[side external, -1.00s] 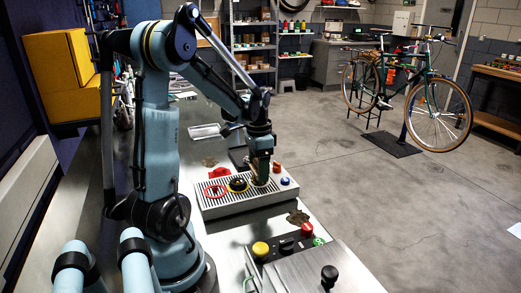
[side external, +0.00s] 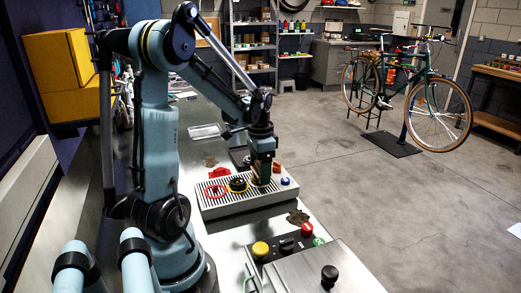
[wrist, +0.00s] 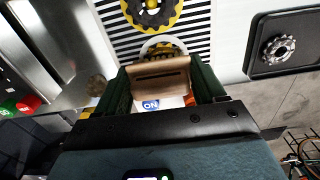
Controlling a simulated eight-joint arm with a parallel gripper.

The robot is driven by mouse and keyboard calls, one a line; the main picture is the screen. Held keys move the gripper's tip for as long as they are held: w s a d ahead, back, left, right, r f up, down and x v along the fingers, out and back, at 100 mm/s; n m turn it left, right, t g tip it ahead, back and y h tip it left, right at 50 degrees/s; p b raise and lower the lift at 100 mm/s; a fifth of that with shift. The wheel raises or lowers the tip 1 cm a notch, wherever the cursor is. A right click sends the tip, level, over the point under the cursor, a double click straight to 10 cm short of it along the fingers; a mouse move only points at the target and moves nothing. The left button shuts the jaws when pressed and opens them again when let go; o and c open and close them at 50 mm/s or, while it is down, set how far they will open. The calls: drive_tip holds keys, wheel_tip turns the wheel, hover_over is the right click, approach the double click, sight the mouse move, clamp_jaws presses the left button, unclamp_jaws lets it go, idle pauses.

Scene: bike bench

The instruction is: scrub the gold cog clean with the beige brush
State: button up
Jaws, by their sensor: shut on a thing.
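My gripper (wrist: 160,88) is shut on the beige brush (wrist: 160,76), a brown-beige block between its dark green fingers. In the side view my gripper (side external: 262,178) is low over the right part of the slatted tray (side external: 225,208). A gold cog (wrist: 163,46) with a pale rim shows just beyond the brush in the wrist view, partly hidden by it. I cannot tell whether the bristles touch it.
A silver cog (wrist: 279,47) lies in a dark tray.

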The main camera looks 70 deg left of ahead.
drive_tip(key=shift+a, duration=1.3)
drive_tip(key=shift+r, duration=4.15)
drive_tip(key=w+d+r, duration=0.2)
drive_tip(key=w+d, duration=0.1)
drive_tip(key=d, duration=1)
drive_tip(key=w+d+r, duration=0.1)
drive_tip(key=w+d, duration=0.2)
drive_tip(key=d, duration=0.9)
drive_tip(key=shift+w+d+r, duration=0.3)
drive_tip(key=shift+d+r, duration=0.05)
drive_tip(key=shift+a, duration=0.15)
